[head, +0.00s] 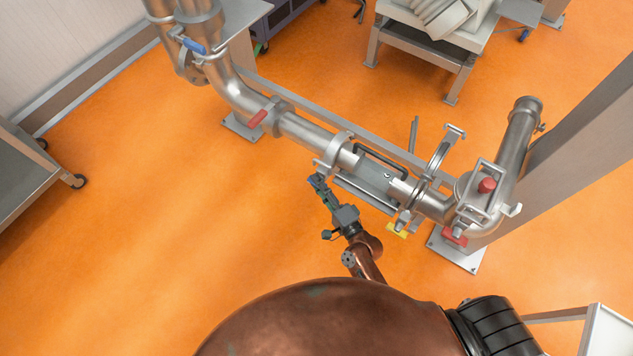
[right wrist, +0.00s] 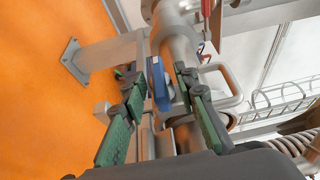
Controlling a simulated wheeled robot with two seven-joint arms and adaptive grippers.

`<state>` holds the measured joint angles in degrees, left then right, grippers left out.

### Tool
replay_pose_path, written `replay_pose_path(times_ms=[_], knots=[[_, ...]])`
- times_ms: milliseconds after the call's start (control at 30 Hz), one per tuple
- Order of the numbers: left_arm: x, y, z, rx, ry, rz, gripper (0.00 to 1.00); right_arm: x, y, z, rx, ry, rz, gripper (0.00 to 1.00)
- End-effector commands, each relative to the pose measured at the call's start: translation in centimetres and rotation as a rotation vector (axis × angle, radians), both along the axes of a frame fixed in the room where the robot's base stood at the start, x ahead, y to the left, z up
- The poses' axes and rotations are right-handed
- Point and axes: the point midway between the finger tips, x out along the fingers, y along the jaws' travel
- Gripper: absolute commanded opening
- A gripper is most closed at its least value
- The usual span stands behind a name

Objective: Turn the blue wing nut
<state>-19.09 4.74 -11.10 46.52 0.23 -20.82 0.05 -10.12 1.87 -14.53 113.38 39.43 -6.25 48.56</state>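The blue wing nut (right wrist: 160,84) is in the middle of the right wrist view, at the clamp on the steel pipe. My right gripper (right wrist: 158,74) has its green-padded fingers apart, one on each side of the blue wing nut. Narrow gaps seem to show beside it, so I see no firm grip. In the head view my right gripper (head: 319,184) is at the near side of the pipe clamp (head: 336,150), and the blue wing nut is hidden there. My left gripper is not in view.
The steel pipe (head: 305,132) runs across the head view. A yellow wing nut (head: 397,231) and a red wing nut (head: 455,237) sit on clamps to the right. A blue valve handle (head: 193,46) is at upper left. The orange floor (head: 160,230) at left is clear.

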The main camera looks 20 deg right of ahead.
Motion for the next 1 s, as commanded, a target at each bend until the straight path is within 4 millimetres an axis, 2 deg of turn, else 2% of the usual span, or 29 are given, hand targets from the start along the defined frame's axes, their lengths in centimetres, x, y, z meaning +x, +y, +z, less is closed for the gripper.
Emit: replay_pose_path(times_ms=[133,367,767,1000], knots=[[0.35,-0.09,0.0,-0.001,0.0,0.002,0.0,0.76,0.25,0.0,0.001,0.0,0.0,0.28],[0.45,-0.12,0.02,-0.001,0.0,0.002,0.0,0.81,0.26,0.01,0.0,0.001,0.0,0.28],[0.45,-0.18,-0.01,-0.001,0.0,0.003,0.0,0.79,0.24,-0.02,0.0,0.001,0.0,0.01],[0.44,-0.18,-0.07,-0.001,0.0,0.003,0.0,0.78,0.23,-0.07,0.0,0.0,0.0,0.0]])
